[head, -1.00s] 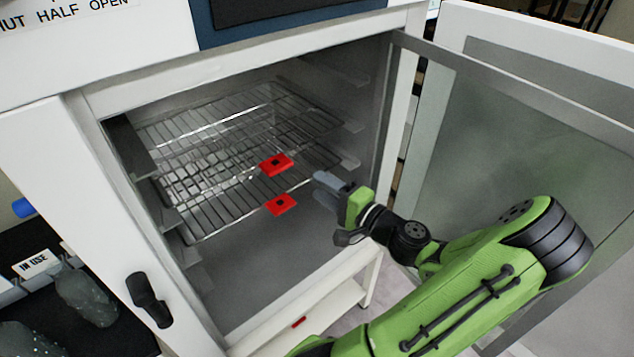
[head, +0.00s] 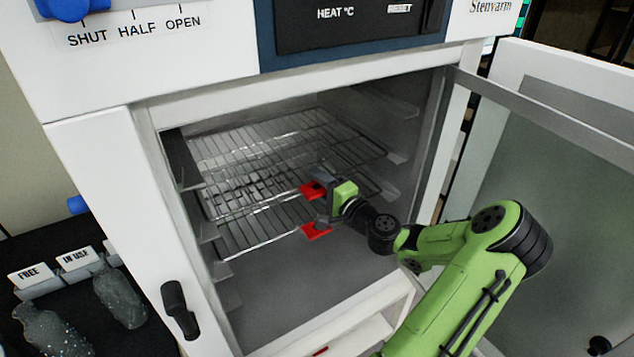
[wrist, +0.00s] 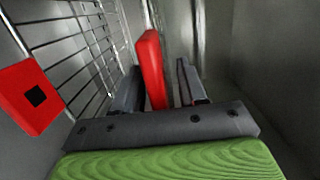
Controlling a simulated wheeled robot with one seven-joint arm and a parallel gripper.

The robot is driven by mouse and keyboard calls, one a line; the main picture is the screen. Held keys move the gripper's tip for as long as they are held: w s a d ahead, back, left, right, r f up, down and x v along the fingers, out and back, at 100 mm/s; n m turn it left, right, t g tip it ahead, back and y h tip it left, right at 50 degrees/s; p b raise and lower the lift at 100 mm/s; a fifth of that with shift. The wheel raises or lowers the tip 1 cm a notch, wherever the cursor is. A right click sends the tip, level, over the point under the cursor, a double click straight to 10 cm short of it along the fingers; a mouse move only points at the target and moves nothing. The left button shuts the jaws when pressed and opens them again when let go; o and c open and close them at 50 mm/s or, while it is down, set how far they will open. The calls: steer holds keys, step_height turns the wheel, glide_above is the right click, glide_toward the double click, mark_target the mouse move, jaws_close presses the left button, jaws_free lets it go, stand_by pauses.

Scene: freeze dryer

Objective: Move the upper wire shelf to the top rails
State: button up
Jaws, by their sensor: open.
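The upper wire shelf (head: 290,138) lies in the open chamber, with a red tab (head: 310,190) on its front edge. The lower wire shelf (head: 262,232) lies under it with its own red tab (head: 316,231). My gripper (head: 322,190) is at the upper tab, partly hiding it. In the wrist view, my open gripper (wrist: 157,85) has a red tab (wrist: 152,65) seen edge-on between its fingers, apparently the upper one. The lower tab (wrist: 32,97), with a black square, shows at left. A top rail (head: 402,105) shows on the right wall, above the upper shelf.
The glass door (head: 575,150) stands open at right, beside my arm. More rail brackets (head: 207,232) line the left wall.

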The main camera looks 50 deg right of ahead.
steer(key=shift+w, duration=0.45)
steer(key=shift+c, duration=0.4)
jaws_close()
